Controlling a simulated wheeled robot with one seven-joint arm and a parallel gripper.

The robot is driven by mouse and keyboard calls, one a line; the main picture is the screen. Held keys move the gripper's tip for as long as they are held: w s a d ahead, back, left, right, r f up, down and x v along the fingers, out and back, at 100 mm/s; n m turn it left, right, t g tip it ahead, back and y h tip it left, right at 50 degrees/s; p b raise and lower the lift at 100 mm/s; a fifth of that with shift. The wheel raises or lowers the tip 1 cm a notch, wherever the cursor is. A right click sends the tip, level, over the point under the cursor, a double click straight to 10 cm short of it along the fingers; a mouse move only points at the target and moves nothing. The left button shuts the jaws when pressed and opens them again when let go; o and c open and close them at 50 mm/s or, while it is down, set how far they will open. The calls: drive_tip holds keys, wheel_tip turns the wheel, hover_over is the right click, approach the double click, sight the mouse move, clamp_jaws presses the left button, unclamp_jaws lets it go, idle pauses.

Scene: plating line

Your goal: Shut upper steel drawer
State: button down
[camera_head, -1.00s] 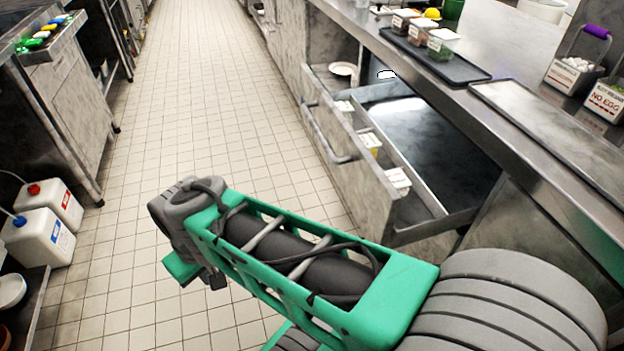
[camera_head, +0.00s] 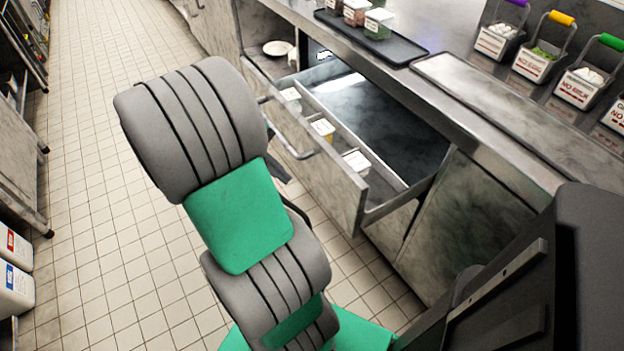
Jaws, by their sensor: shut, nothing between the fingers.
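The upper steel drawer (camera_head: 343,190) is pulled well out from under the counter, to the left. Its front has a bar handle (camera_head: 290,146), partly beside my arm. Small white containers (camera_head: 357,161) stand in a row inside it along the front; the rest of its dark bottom (camera_head: 385,125) looks empty. My green and grey arm rises in the foreground, left of the drawer. I cannot tell whether any part of the arm touches the drawer front.
The steel counter (camera_head: 480,115) above carries a black tray (camera_head: 402,48) with labelled tubs, and several handled bins (camera_head: 580,88) at the right. A plate (camera_head: 277,47) sits in an opening beyond the drawer. Tiled floor (camera_head: 100,130) lies free at left. White jugs (camera_head: 14,290) stand lower left.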

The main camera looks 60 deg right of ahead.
drive_tip(key=s+d+f+b, duration=0.1)
drive_tip(key=s+f, duration=0.1)
drive_tip(key=s+d+f+b, duration=0.1)
drive_tip(key=s+d+f, duration=0.1)
drive_tip(key=s+f, duration=0.1)
drive_tip(key=s+d+f+b, duration=0.1)
drive_tip(key=s+d+f, duration=0.1)
drive_tip(key=f, duration=0.1)
drive_tip(key=shift+s+d, duration=0.2)
drive_tip(key=shift+s, duration=0.05)
drive_tip(key=shift+d, duration=0.1)
